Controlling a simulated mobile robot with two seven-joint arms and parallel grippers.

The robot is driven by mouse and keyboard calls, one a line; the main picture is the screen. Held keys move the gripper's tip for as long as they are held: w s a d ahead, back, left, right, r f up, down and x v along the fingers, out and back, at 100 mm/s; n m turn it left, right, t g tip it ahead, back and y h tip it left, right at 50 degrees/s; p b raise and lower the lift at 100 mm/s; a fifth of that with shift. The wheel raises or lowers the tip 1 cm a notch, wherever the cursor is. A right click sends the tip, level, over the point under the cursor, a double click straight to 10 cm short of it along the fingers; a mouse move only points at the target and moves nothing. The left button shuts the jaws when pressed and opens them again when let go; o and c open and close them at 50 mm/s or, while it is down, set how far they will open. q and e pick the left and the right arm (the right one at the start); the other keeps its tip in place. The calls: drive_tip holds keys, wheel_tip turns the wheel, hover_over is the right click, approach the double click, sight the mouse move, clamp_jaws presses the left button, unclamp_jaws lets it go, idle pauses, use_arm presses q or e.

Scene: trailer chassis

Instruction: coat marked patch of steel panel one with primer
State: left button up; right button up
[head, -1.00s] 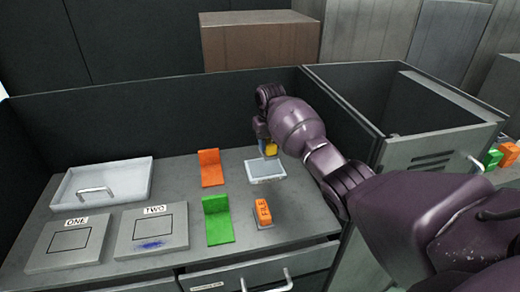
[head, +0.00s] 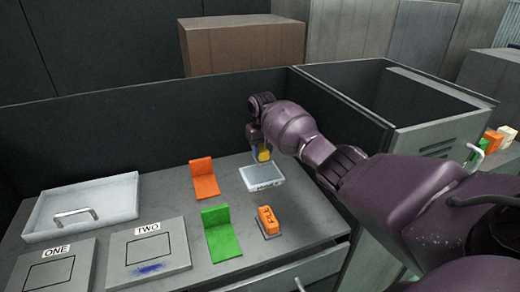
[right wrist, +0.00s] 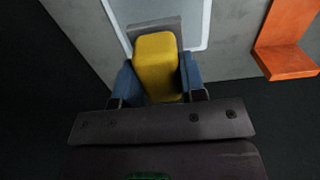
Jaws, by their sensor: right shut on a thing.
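Steel panel one (head: 47,279) lies at the front left of the bench, labelled ONE, with a black square outline marking its patch. The tray's contents look grey-blue. My left gripper is not in view.
An orange bracket (head: 204,178) and a green bracket (head: 222,235) stand left of the pale tray. An orange block marked FILE (head: 268,219) is in front of it. Dark walls close the bench's back.

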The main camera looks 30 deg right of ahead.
sight(262, 162)
drive_tip(key=shift+f, duration=0.65)
wheel_tip(262, 162, down, 3)
drive_tip(key=shift+r+b, duration=0.2)
drive_tip(key=shift+b, duration=0.8)
drive_tip(key=shift+f+b, duration=0.45)
drive_tip(key=shift+f, duration=0.25)
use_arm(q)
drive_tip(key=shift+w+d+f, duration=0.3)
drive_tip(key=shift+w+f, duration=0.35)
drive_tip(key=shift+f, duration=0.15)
use_arm(e)
drive_tip(key=shift+r, duration=0.1)
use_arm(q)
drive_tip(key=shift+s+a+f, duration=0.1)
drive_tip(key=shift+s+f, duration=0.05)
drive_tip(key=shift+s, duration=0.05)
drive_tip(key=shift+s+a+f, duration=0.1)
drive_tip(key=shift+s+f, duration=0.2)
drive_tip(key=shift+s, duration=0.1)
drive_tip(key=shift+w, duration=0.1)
use_arm(e)
drive_tip(key=shift+f, duration=0.2)
